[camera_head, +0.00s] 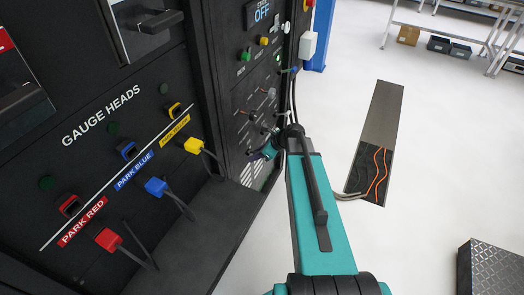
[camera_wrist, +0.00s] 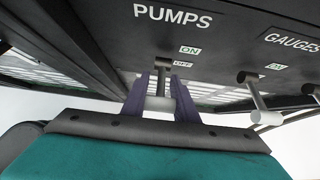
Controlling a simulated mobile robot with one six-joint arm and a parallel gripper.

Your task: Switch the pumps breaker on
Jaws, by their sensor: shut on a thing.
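The pumps breaker lever (camera_wrist: 160,84) is a grey T-shaped handle under the PUMPS lettering in the wrist view. Its stem and crossbar show between the two dark purple fingers of my gripper (camera_wrist: 161,92), which is shut on it. The green ON label (camera_wrist: 190,50) is above the OFF label (camera_wrist: 182,63), and the lever is down at the OFF side. In the head view my gripper (camera_head: 266,151) is at the lower part of the dark breaker panel (camera_head: 258,100); the pumps lever is hard to make out there.
A gauges lever (camera_wrist: 257,98) stands right of the pumps lever. An open floor channel (camera_head: 372,165) with orange cables lies right of my arm.

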